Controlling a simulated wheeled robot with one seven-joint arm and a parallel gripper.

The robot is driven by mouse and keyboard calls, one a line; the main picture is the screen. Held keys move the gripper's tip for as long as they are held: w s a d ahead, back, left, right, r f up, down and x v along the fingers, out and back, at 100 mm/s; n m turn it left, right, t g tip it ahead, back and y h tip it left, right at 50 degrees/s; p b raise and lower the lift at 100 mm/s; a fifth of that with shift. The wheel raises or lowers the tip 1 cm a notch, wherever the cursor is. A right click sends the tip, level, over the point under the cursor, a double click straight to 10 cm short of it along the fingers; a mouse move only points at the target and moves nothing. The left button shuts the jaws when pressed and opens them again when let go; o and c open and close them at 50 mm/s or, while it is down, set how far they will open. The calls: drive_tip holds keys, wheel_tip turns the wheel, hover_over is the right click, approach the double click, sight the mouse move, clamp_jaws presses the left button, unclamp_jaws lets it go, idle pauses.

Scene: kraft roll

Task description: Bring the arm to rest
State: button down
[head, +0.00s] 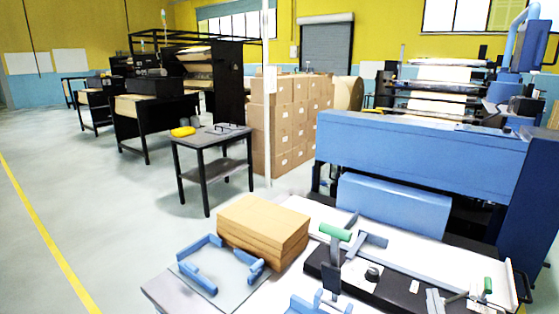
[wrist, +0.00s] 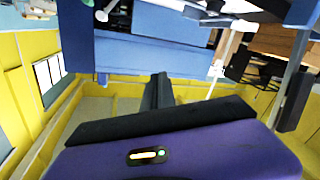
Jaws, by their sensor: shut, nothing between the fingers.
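My gripper (wrist: 158,78) shows in the wrist view as two dark fingers standing close together beyond the black edge of its purple housing. It is shut and nothing shows between the fingers. The fingertips point toward the blue machine (wrist: 150,52), which appears upside down across the top of that view, and I see no contact. In the head view I cannot clearly make out my gripper or arm.
In the head view a worktable (head: 165,290) holds a brown stack (head: 262,232), blue corner brackets (head: 198,279) and a green-handled tool (head: 335,232). A blue machine (head: 420,155) stands behind it. Stacked cartons (head: 285,130) and a small table (head: 212,140) stand farther back. Floor at left is clear.

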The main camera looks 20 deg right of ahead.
drive_tip(key=s+a+f+n+t+y, duration=0.1)
drive_tip(key=s+a+t+y, duration=0.15)
drive_tip(key=s+a, duration=0.5)
drive_tip(key=s+a+f+n+t+y, duration=0.15)
drive_tip(key=s+a+y, duration=0.3)
drive_tip(key=a, duration=0.55)
drive_tip(key=s+a+g+y, duration=0.1)
drive_tip(key=s+a, duration=0.1)
drive_tip(key=s, duration=0.4)
drive_tip(key=s+a+g+y, duration=0.1)
drive_tip(key=s+a, duration=0.2)
drive_tip(key=s, duration=0.3)
drive_tip(key=s+a+f+g+y, duration=0.1)
drive_tip(key=s+a, duration=0.1)
drive_tip(key=s, duration=0.4)
drive_tip(key=shift+s+a, duration=0.35)
